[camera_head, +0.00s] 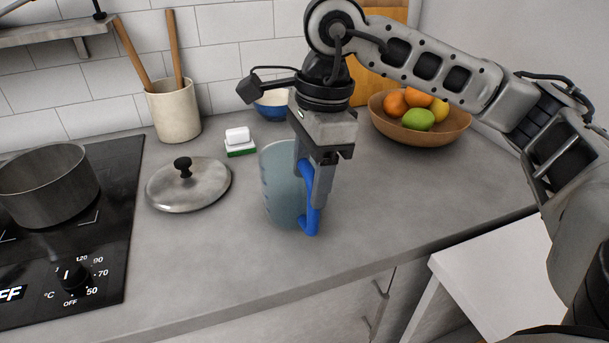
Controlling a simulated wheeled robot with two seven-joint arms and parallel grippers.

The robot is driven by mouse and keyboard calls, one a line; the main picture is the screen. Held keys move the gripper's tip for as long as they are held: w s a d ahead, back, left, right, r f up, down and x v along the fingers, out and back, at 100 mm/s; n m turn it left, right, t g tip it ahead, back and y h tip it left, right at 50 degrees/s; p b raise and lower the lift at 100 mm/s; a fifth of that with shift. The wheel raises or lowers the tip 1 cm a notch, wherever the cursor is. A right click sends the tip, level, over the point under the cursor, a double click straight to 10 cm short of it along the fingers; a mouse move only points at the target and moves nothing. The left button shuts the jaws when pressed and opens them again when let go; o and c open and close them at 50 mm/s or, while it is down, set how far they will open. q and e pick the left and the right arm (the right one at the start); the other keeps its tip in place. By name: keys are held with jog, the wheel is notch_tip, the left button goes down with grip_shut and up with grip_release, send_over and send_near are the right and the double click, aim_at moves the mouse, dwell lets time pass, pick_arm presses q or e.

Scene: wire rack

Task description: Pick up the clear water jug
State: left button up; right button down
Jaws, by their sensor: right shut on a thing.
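The clear water jug (279,190) stands on the grey counter, a little right of the middle of the counter's depth. It is a bluish see-through jug with a blue handle (312,218) on its right side. My right gripper (315,195) points down from above and is shut on the jug's handle. The gripper hides part of the jug's rim and the upper handle. The jug looks upright; I cannot tell whether its base touches the counter. My left gripper is not in view.
A pot (48,190) sits on the black stove (115,215) at the left. A metal lid (189,187), a utensil crock (175,112), a sponge (240,150), a blue bowl (271,112) and a wooden fruit bowl (446,134) stand around. The counter's front is clear.

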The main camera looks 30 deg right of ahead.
jog(key=shift+w+r, duration=0.1)
jog(key=shift+r, duration=1.25)
jog(key=s+a+r, duration=0.8)
jog(key=a+r, duration=0.2)
jog(key=a, duration=0.1)
jog(key=shift+a+r+b, duration=0.15)
jog(key=shift+r+b, duration=0.05)
jog(key=shift+b, duration=0.15)
jog(key=shift+s+a, duration=0.1)
jog(key=shift+s, duration=0.05)
